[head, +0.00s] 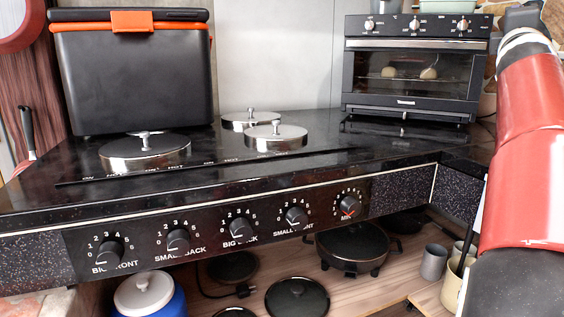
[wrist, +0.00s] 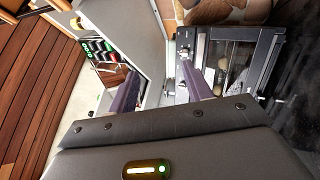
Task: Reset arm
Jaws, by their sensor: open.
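My gripper (wrist: 160,70) shows in the wrist view with its two dark fingers spread apart and nothing between them. Beyond the fingers, the toaster oven (wrist: 232,65) appears turned on its side at the right, with a pale wall panel to the left. In the head view my red arm rises along the right edge, beside the black counter (head: 400,150). My gripper itself cannot be made out in the head view.
On the counter stand a black oven (head: 410,75), a black box with orange trim (head: 135,80) and several round burner lids (head: 145,152). Knobs line the front panel (head: 220,225). Pans (head: 350,245) and a blue pot (head: 150,295) sit on the shelf below.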

